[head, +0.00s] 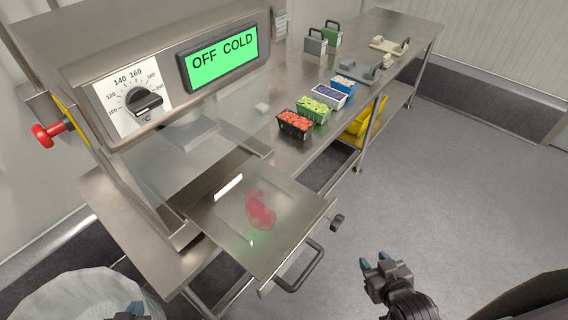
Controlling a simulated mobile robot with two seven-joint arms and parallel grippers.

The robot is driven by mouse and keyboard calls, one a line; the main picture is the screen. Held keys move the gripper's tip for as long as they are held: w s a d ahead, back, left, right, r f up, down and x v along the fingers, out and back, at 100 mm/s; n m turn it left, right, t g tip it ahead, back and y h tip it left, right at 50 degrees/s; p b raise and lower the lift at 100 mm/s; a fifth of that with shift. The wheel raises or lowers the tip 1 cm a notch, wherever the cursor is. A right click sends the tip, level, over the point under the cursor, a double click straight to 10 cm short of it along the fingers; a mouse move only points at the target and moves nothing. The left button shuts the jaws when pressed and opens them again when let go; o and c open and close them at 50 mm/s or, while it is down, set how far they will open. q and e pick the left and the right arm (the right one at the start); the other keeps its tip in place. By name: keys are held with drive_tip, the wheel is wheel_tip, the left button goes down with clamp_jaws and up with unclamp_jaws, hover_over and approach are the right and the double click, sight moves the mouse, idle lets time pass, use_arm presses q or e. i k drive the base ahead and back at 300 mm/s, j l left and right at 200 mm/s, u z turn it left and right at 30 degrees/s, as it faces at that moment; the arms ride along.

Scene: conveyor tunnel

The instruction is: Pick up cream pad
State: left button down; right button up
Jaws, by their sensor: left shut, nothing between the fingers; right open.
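My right gripper (376,264) is open and empty over the floor at the lower right, far from the pad. My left gripper (130,311) shows only at its tip at the bottom edge; it is shut and empty, and far from the pad.
A machine with a green "OFF COLD" display (222,58) and a pulled-out tray (285,225) stands at left. Along the table (290,75) are punnets of red (295,122), green (313,108) and blue fruit, and grey (315,43) and green (333,36) handled blocks. The floor at right is clear.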

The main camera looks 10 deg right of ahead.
sight(386, 59)
drive_tip(key=k, duration=0.85)
drive_tip(key=k+u, duration=0.2)
drive_tip(key=u, duration=0.2)
drive_tip(key=k+j+u, duration=0.1)
drive_tip(key=u, duration=0.25)
drive_tip(key=l+u, duration=0.4)
drive_tip(key=l, duration=0.15)
drive_tip(key=i+l, duration=0.1)
drive_tip(key=l, duration=1.6)
drive_tip(key=i+l, duration=0.15)
drive_tip(key=l, duration=0.7)
